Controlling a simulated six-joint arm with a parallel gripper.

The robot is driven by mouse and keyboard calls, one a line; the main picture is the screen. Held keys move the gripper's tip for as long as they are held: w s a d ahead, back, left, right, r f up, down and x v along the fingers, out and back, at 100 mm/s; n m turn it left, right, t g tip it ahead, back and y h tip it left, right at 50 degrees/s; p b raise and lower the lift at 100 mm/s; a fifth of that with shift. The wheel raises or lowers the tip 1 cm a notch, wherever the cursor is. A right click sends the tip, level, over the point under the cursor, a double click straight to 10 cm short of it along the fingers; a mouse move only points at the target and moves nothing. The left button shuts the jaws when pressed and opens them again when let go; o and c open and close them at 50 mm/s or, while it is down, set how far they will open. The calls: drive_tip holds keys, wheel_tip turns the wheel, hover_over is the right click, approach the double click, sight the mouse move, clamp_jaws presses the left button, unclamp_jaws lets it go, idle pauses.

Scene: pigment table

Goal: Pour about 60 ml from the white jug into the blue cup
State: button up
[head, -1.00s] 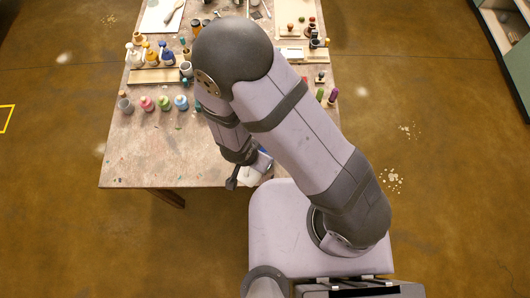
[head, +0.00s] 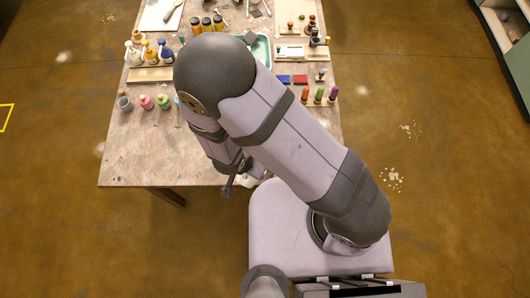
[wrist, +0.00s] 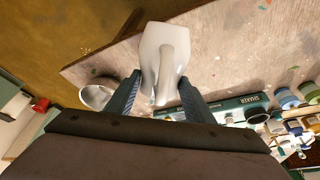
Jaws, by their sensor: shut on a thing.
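The white jug (wrist: 165,52) is held between the two fingers of my gripper (wrist: 158,98) in the wrist view, its handle facing the camera. In the head view my gripper (head: 230,186) is at the table's front edge, mostly behind my arm. A small white part of the jug (head: 246,181) shows beside it. I cannot tell how far the jug is tilted or whether anything is flowing. I cannot make out the blue cup in either current view; my arm may hide it.
A pale round vessel (wrist: 97,96) shows left of the jug in the wrist view. Paint bottles (head: 147,103) and a grey pot (head: 124,102) stand at the table's left. The front left tabletop is clear.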

drive_tip(key=shift+s+a+t, duration=0.1)
drive_tip(key=shift+s+t, duration=0.1)
drive_tip(key=shift+t, duration=0.1)
drive_tip(key=shift+w+f+h, duration=0.1)
drive_tip(key=shift+h, duration=0.2)
drive_tip(key=shift+s+a+f+t+p, duration=0.1)
drive_tip(key=shift+s+f+t+p, duration=0.1)
drive_tip(key=shift+t+p, duration=0.2)
drive_tip(key=shift+s+a+f+t+h, duration=0.1)
drive_tip(key=shift+s+f+t+h, duration=0.1)
drive_tip(key=shift+f+t+h, duration=0.35)
drive_tip(key=shift+s+a+f+t+h+b, duration=0.15)
drive_tip(key=shift+t+h, duration=0.15)
drive_tip(key=shift+t, duration=0.25)
drive_tip(key=shift+s+a+f+t+h+b, duration=0.15)
drive_tip(key=shift+t+h, duration=0.1)
drive_tip(key=shift+t, duration=0.25)
drive_tip(key=shift+d, duration=0.15)
